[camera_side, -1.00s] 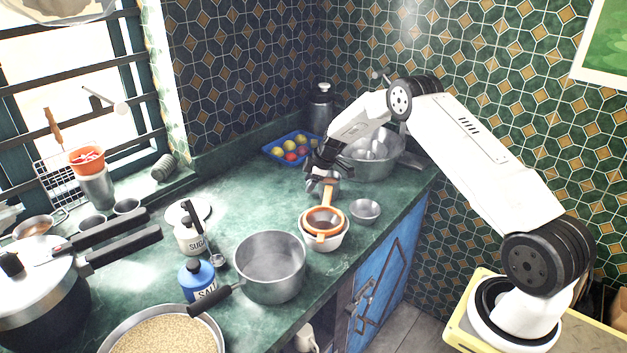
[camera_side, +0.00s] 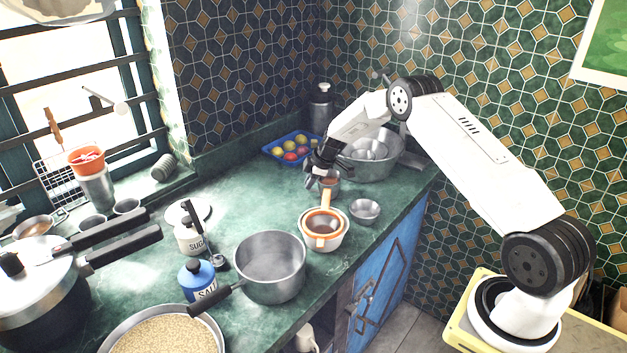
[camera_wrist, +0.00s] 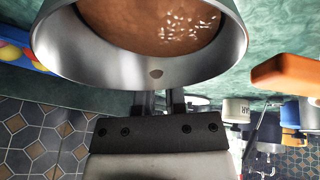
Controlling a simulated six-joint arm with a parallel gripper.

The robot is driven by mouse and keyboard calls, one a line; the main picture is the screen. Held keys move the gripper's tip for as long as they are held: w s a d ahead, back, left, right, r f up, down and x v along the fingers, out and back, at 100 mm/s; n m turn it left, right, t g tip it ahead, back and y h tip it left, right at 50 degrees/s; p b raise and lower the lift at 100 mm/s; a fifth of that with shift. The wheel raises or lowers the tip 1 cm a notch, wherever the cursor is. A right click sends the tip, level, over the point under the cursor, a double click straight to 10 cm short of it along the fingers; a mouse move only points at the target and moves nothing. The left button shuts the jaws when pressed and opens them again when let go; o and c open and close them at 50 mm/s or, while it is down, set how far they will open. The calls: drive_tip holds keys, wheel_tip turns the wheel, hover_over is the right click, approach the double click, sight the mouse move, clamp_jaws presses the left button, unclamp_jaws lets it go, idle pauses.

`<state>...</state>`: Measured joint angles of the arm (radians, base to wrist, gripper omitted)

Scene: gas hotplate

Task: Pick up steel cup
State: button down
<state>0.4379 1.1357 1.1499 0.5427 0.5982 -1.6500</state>
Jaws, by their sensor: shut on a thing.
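The steel cup (camera_wrist: 140,62) holds brown liquid and fills the top of the wrist view. In the side view the cup (camera_side: 332,184) is small, partly covered by my gripper (camera_side: 321,174), at the back of the counter behind the orange strainer. My gripper also shows in the wrist view (camera_wrist: 158,100), with its two fingers close together at the cup's near wall. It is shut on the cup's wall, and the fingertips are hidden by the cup. I cannot tell whether the cup's base touches the counter.
The orange strainer (camera_side: 322,222) rests on a white bowl, its handle close to the cup. A small steel bowl (camera_side: 365,211) is to the right. A large steel pot (camera_side: 372,165) and a blue tray (camera_side: 272,150) stand behind. The counter left of the cup is clear.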

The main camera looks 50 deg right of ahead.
drive_tip(key=shift+r, duration=0.1)
idle(0.8)
wheel_tip(320, 180, up, 10)
drive_tip(key=shift+f, duration=0.1)
idle(0.5)
idle(0.5)
drive_tip(key=s+a+m+h, duration=0.1)
drive_tip(key=s+a+m, duration=0.3)
drive_tip(key=a, duration=0.7)
drive_tip(key=s+a+m, duration=0.4)
drive_tip(key=a+m, duration=0.1)
drive_tip(key=a, duration=0.6)
drive_tip(key=shift+s+r+m+h, duration=0.25)
drive_tip(key=shift+r+m+h, duration=0.05)
drive_tip(key=shift+r+h, duration=0.1)
drive_tip(key=shift+a, duration=0.1)
drive_tip(key=shift+d+f+m+y, duration=0.15)
drive_tip(key=shift+d+y, duration=0.25)
drive_tip(key=shift+y, duration=0.1)
drive_tip(key=shift+d+f+m+y, duration=0.1)
drive_tip(key=shift+d+m+y, duration=0.05)
drive_tip(key=shift+d+y, duration=0.3)
